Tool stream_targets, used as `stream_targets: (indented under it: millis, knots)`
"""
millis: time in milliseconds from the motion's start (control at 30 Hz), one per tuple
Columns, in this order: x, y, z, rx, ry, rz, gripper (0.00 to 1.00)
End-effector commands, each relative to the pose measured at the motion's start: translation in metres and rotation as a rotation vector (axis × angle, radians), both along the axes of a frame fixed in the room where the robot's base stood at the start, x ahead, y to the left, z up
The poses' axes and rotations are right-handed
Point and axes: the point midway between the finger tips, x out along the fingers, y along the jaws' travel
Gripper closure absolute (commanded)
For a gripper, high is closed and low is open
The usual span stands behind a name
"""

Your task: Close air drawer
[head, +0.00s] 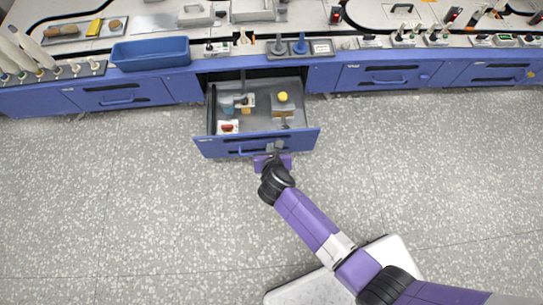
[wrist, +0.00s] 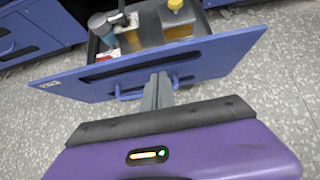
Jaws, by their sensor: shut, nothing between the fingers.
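The open drawer has a blue front (head: 225,148) and a grey inside, and it sticks out from the blue bench in the head view. Its front panel also shows in the wrist view (wrist: 215,60), with a blue bar handle across it. My gripper (head: 275,150) is shut and empty, with its fingertips at the middle of the drawer front, by the handle. In the wrist view the grey fingers (wrist: 160,78) overlap the handle; I cannot tell whether they touch it. Inside the drawer are a yellow-topped item (head: 283,97), a red item (head: 228,127) and other small things.
Closed blue drawers (head: 118,95) flank the open one on the left, with more (head: 390,77) on the right. The bench top carries a blue bin (head: 150,53), racks and tools. The speckled floor (head: 120,210) in front is clear.

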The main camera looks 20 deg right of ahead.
Motion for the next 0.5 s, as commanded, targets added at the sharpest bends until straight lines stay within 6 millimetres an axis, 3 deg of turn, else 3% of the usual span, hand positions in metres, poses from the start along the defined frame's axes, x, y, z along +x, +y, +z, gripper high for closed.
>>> stream_targets:
  millis: [33, 200, 500]
  knots:
    - [0.011, -0.003, 0.000, 0.001, -0.005, -0.002, 1.00]
    - [0.027, -0.008, 0.001, 0.000, -0.003, 0.000, 1.00]
    - [0.033, -0.010, 0.003, 0.001, -0.003, 0.001, 1.00]
